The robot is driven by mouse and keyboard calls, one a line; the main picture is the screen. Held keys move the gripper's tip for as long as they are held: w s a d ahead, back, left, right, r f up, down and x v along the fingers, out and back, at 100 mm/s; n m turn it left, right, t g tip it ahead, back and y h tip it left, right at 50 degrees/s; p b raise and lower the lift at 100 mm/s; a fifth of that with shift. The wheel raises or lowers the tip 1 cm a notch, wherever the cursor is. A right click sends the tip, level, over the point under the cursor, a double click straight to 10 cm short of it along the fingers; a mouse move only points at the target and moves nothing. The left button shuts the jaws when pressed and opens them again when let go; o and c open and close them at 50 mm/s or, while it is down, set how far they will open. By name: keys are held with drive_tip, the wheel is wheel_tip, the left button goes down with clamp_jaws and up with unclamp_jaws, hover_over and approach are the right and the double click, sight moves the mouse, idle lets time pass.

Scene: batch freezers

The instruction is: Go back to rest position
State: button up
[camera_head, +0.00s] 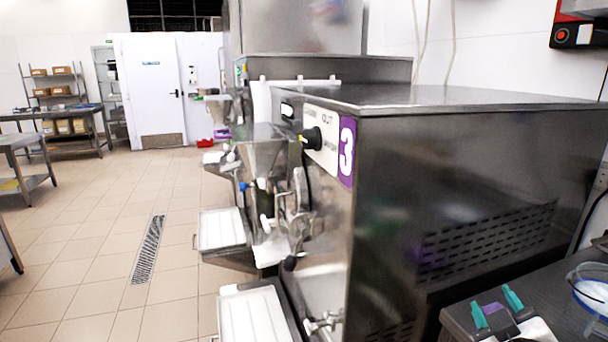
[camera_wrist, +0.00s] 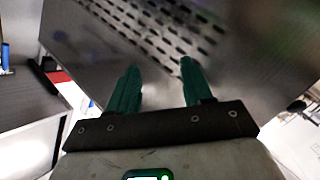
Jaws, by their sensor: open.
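My gripper (camera_head: 496,307) shows at the lower right of the head view, with two green fingers apart and nothing between them. It is in front of the side panel of the steel batch freezer (camera_head: 460,190) marked with a purple 3. In the wrist view my gripper (camera_wrist: 154,85) is open and empty, its green fingers pointing toward the slotted vent of the freezer (camera_wrist: 225,50). I cannot tell the exact gap between fingertips and panel.
A dark counter (camera_head: 550,290) lies at the lower right, with a clear container (camera_head: 590,290) holding something white at the edge. More machines stand behind the freezer. The tiled floor (camera_head: 90,240) at left is open, with a drain grate (camera_head: 148,250). Steel tables (camera_head: 60,115) stand farther left.

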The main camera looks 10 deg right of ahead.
drive_tip(key=s+a+f+m+g+y, duration=0.15)
drive_tip(key=s+a+f+g, duration=0.3)
drive_tip(key=f, duration=0.55)
drive_tip(key=s+a+f+m+g+y, duration=0.1)
drive_tip(key=s+a+f+g+y, duration=0.2)
drive_tip(key=s+f, duration=0.5)
drive_tip(key=s+a+f+g+y, duration=0.1)
drive_tip(key=s+a+f+g, duration=0.1)
drive_tip(key=s+f, duration=0.3)
drive_tip(key=s+a+f+g+y, duration=0.1)
drive_tip(key=s+a+f+g, duration=0.1)
drive_tip(key=s+f, duration=0.3)
drive_tip(key=shift+s+f+g, duration=0.4)
drive_tip(key=shift+s+g, duration=0.25)
drive_tip(key=shift+s, duration=0.5)
drive_tip(key=shift+m+y, duration=0.25)
